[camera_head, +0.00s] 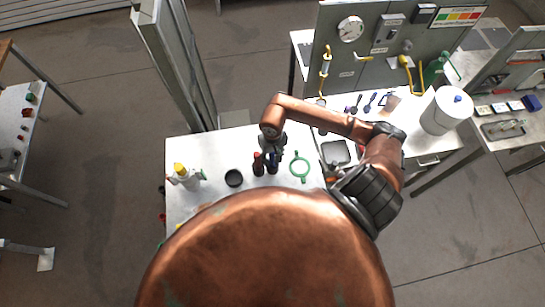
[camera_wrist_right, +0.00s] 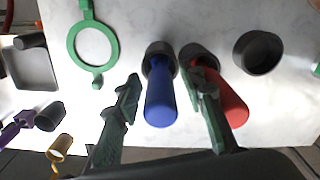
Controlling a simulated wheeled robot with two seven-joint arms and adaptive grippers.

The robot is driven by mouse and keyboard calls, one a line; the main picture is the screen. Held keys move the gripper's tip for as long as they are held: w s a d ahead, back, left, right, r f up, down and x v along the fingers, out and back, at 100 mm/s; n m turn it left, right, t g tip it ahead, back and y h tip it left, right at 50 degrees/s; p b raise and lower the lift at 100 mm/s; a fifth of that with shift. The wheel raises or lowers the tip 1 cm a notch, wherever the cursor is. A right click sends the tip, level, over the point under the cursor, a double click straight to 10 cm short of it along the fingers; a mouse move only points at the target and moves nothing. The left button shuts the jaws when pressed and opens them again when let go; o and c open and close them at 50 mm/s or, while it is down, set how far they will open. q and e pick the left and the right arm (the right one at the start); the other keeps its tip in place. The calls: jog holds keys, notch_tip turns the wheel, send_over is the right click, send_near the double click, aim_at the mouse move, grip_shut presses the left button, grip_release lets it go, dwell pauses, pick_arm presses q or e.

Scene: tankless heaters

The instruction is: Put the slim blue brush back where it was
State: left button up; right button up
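The blue brush (camera_wrist_right: 161,103) stands on the white table with its lower end in a dark, cup-like base; it also shows in the head view (camera_head: 272,167). A red-handled piece (camera_wrist_right: 232,100) stands close beside it in a similar dark base. My right gripper (camera_wrist_right: 163,112) is open and empty over the table. In the right wrist view its two green-grey fingers lie on either side of the blue handle, with a gap to each side. One finger overlaps the red piece in the picture. My left gripper is not in view.
A dark round cup (camera_head: 234,178), a green ring (camera_head: 299,167) and a yellow-topped bottle (camera_head: 183,174) stand nearby. A grey tray (camera_head: 337,153) lies to the right. A gauge panel (camera_head: 371,50) and a white tank (camera_head: 445,111) stand behind.

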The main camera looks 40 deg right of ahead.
jog(key=shift+r+p, duration=0.25)
jog(key=shift+p, duration=0.1)
notch_tip(320, 180, up, 12)
jog(key=b, duration=0.3)
jog(key=shift+f, duration=0.1)
